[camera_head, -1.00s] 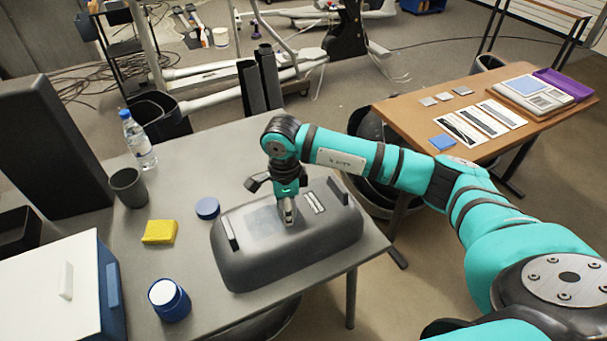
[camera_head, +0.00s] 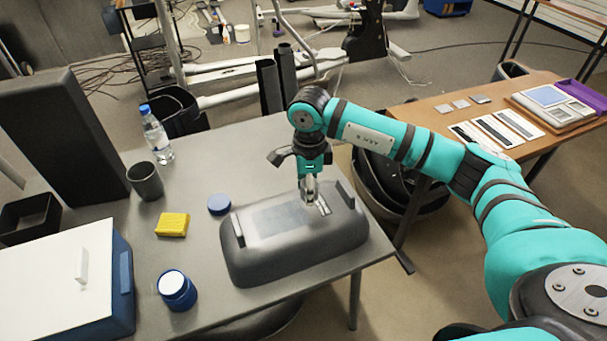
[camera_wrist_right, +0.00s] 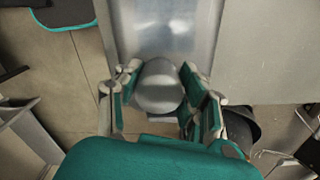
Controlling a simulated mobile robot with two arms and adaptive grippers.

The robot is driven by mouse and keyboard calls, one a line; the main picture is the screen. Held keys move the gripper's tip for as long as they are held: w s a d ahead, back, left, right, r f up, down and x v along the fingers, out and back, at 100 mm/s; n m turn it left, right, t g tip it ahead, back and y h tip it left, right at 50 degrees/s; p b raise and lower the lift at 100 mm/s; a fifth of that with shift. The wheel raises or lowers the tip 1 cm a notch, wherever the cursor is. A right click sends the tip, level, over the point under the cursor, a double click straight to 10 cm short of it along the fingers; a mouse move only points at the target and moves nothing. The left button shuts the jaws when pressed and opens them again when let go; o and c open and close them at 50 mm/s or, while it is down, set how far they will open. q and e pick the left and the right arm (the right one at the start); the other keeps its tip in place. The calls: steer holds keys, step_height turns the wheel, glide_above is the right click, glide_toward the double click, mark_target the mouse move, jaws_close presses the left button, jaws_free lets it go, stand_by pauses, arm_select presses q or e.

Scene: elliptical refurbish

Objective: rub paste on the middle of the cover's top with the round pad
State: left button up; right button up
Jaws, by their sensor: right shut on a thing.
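The dark grey cover (camera_head: 245,265) lies on the grey table, its top facing up with a paler rectangular patch (camera_head: 282,217) in the middle. Its surface also shows in the right wrist view (camera_wrist_right: 168,30). My right gripper (camera_head: 310,188) is over the right part of the cover's top, pointing down. In the right wrist view my right gripper (camera_wrist_right: 160,88) is shut on the round pad (camera_wrist_right: 160,85), which looks grey and round between the fingers. I cannot tell whether the pad touches the cover. My left gripper is out of view.
A blue jar (camera_head: 177,290) with a white top, a blue lid (camera_head: 219,203), a yellow sponge (camera_head: 172,225), a dark cup (camera_head: 145,181) and a bottle (camera_head: 157,135) stand left of the cover. A white-topped blue box (camera_head: 65,280) is at front left. A brown table (camera_head: 455,108) stands at right.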

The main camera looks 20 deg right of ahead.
steer(key=shift+r, duration=1)
